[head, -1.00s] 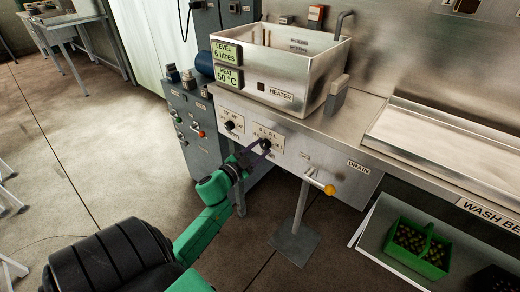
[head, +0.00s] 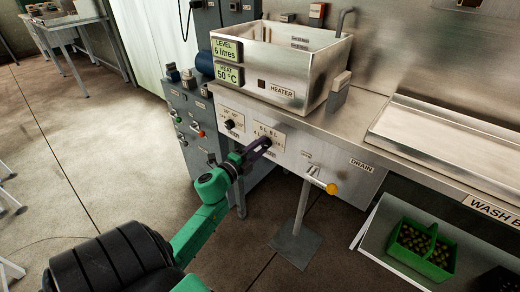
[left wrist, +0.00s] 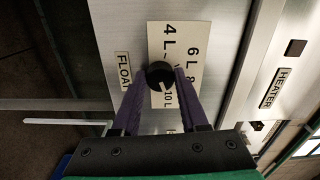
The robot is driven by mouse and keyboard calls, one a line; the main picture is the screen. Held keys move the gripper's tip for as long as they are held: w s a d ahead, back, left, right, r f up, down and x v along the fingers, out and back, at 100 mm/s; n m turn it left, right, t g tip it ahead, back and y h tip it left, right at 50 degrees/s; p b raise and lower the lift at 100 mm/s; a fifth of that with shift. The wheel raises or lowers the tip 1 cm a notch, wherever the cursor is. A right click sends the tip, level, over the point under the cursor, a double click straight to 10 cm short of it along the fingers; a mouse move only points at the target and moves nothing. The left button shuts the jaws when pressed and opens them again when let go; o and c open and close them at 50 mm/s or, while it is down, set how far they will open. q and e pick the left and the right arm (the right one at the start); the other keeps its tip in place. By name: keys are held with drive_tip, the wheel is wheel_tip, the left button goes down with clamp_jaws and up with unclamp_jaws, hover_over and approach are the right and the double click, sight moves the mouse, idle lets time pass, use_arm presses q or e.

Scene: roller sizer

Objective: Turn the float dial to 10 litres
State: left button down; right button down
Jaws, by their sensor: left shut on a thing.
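The float dial (left wrist: 157,73) is a black round knob on a pale scale plate (left wrist: 190,72) marked 4 L, 6 L and 10 L. A white mark on the knob points towards the lower right in the left wrist view, near the 10 L print. My left gripper (left wrist: 159,78) has its two purple fingers on either side of the knob and is shut on it. In the head view the left gripper (head: 264,145) reaches the panel at this dial, partly hiding the plate. The level display (head: 226,50) reads 6 litres. My right gripper is not in view.
A second knob (head: 230,124) sits left of the float dial. The steel heater tank (head: 300,75) stands above. A yellow-ended drain lever (head: 332,188) sticks out to the right. A green crate (head: 421,250) of round things is at lower right.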

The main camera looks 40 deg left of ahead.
use_arm(q)
drive_tip(key=shift+f+m, duration=0.15)
drive_tip(key=shift+m, duration=0.45)
drive_tip(key=shift+c, duration=2.2)
unclamp_jaws()
drive_tip(key=shift+s, duration=0.15)
drive_tip(key=s, duration=1.4)
drive_tip(key=shift+s+d+b, duration=0.2)
drive_tip(key=shift+b, duration=0.1)
